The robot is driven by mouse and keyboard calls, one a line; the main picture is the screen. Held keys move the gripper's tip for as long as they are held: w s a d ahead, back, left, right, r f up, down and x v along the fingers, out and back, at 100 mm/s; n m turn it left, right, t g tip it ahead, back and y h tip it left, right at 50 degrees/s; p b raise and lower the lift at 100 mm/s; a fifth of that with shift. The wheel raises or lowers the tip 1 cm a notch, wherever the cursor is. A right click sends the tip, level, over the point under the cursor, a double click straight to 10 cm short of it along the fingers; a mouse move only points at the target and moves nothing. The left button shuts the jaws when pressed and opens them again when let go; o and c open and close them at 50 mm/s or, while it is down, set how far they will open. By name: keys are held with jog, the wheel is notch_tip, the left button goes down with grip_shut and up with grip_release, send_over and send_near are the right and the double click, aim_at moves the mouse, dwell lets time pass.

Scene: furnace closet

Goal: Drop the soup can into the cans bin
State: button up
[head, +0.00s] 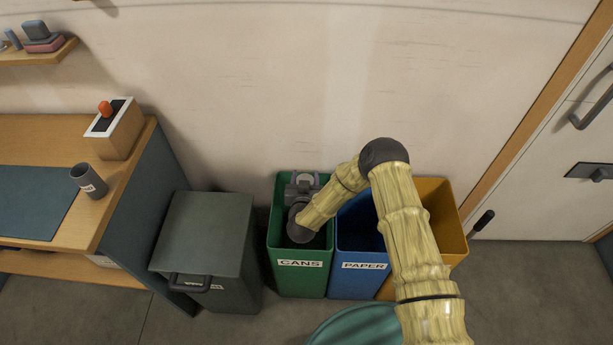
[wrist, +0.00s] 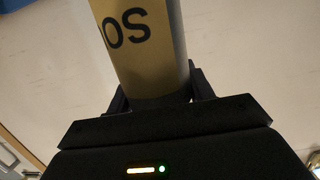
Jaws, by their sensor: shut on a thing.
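The soup can (wrist: 150,40) shows in the wrist view as a tan cylinder with dark lettering, its lower part between my gripper's dark fingers. My gripper (wrist: 158,92) is shut on it. In the head view my gripper (head: 303,184) is over the opening of the cans bin (head: 300,281), near its back side. I cannot make out the can in the head view. The cans bin is green with a white label reading CANS. My arm's wrist covers part of its opening.
A blue bin (head: 358,284) labelled PAPER and a yellow bin (head: 440,213) stand to the right. A dark lidded bin (head: 207,235) stands to the left, beside a wooden desk (head: 98,222) with a grey cup (head: 88,181). The wall is close behind the bins.

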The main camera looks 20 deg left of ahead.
jog(key=shift+f+b, duration=2.35)
jog(key=shift+f, duration=0.7)
jog(key=o, duration=1.3)
jog(key=v, duration=1.7)
jog(key=shift+r, duration=0.2)
jog(key=shift+s, duration=0.15)
